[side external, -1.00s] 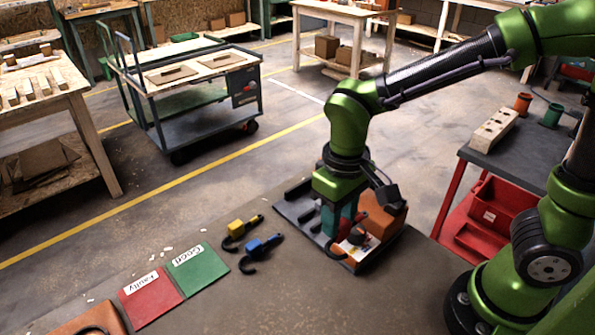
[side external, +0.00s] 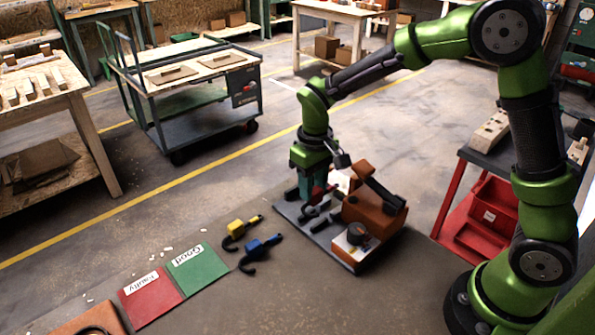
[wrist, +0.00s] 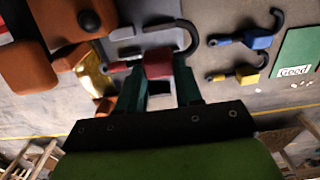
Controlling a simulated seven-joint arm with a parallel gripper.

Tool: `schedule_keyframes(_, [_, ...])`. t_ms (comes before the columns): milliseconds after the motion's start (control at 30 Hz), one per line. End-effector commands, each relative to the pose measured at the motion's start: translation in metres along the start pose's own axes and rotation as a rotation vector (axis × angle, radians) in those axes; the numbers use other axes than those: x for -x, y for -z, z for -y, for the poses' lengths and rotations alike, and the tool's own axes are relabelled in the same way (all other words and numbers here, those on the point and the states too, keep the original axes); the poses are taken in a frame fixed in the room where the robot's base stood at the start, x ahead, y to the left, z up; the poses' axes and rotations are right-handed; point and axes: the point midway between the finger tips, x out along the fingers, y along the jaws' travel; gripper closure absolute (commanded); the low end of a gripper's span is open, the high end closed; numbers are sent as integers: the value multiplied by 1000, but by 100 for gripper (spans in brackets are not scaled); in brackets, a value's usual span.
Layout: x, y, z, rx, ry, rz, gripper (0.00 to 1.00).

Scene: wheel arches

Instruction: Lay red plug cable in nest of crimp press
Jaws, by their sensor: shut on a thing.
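The red plug cable (wrist: 157,66) is between the teal fingers of my gripper (wrist: 160,80). Its black cable curls beside the right finger in the wrist view. In the side view the red plug (side external: 318,192) shows at the fingers of my gripper (side external: 306,188), over the back left part of the base plate. The crimp press (side external: 370,213) is an orange-brown block with a dark lever, on a grey base plate (side external: 290,212); it also shows in the wrist view (wrist: 60,20). I cannot tell whether the plug touches the nest.
Yellow (side external: 236,229) and blue (side external: 253,246) plug cables lie left of the press. A green "Good" mat (side external: 200,272) and a red "Faulty" mat (side external: 152,300) lie farther left. A red-framed bench (side external: 480,160) stands at the right. Bare tabletop lies in front of the press.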

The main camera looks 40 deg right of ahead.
Motion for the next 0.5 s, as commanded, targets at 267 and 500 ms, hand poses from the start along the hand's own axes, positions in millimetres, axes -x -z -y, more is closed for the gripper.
schedule_keyframes(267, [-15, 0, 0, 1, 0, 2, 94])
schedule_keyframes(500, [-32, -1, 0, 0, 0, 2, 94])
